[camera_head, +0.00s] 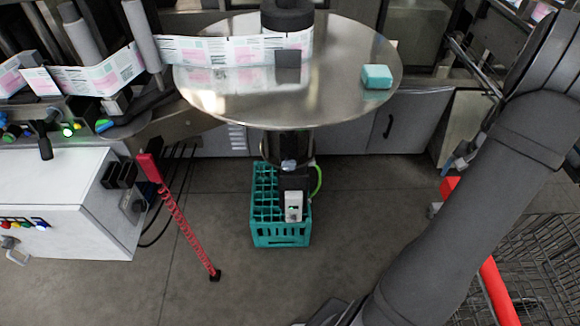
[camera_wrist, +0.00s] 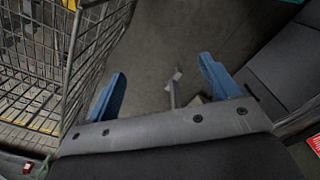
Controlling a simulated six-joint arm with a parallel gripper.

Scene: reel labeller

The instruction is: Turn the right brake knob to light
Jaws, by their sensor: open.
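No knob is clearly marked as the right brake knob. In the head view, a green-lit knob (camera_head: 67,130) sits on the labeller's front at the left, below the label web. A blue-and-green knob (camera_head: 104,125) is just right of it, and other small knobs are at the far left edge. Their settings are too small to read. My gripper (camera_wrist: 162,86) shows in the wrist view with its two blue fingers apart and nothing held between them. It points down at the grey floor, far from the knobs.
A round steel table (camera_head: 225,100) carries a teal block (camera_head: 376,76) and a dark reel core. A teal crate (camera_head: 280,240) stands on the floor below. A white cabinet (camera_head: 70,190) is at the left. A wire cart (camera_wrist: 35,75) is beside my gripper.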

